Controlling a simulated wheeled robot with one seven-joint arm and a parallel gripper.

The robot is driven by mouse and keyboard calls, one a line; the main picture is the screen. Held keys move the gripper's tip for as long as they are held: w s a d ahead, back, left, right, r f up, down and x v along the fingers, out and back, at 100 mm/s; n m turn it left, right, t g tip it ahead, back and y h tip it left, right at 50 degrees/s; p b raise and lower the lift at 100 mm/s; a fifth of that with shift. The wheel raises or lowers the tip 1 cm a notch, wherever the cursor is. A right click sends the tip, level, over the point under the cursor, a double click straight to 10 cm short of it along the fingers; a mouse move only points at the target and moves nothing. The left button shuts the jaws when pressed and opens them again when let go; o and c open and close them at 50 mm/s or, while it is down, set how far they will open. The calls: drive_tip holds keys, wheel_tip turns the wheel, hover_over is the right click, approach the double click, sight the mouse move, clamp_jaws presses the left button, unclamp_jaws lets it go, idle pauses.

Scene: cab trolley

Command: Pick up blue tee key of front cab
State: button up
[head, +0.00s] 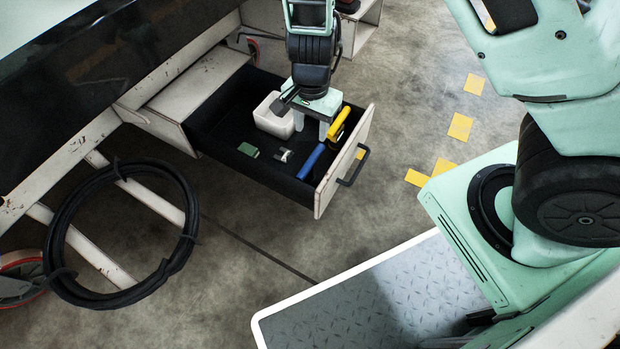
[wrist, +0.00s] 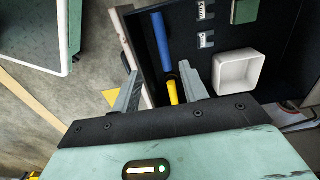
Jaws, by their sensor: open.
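The blue tee key (head: 312,161) lies in the open drawer (head: 343,165), near its front panel. Only its blue bar shows clearly. In the wrist view the blue tee key (wrist: 161,40) lies ahead of the fingertips, apart from them. My gripper (head: 312,127) is open and empty above the drawer, between the white bin and the yellow-handled piece. In the wrist view my gripper (wrist: 160,74) has its fingers spread, with the near end of the yellow-handled piece (wrist: 172,90) seen between them. The fingers' height above the drawer floor is hard to tell.
The drawer also holds a white bin (head: 270,118), a green block (head: 248,151) and small metal pieces (head: 283,154). The drawer's walls and its dark front handle (head: 352,168) stand close by. A black cable coil (head: 60,240) hangs at the left. The floor beyond the handle is clear.

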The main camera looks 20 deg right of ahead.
sight(311, 162)
wheel_tip(311, 162, down, 12)
drive_tip(key=b, duration=0.8)
drive_tip(key=shift+f+b, duration=0.25)
drive_tip(key=shift+b, duration=0.05)
drive_tip(key=f+b, duration=0.4)
drive_tip(key=f, duration=0.1)
drive_tip(key=shift+w+d+f+b, duration=0.1)
drive_tip(key=shift+w+f+b, duration=0.05)
drive_tip(key=shift+w+b, duration=0.2)
clamp_jaws()
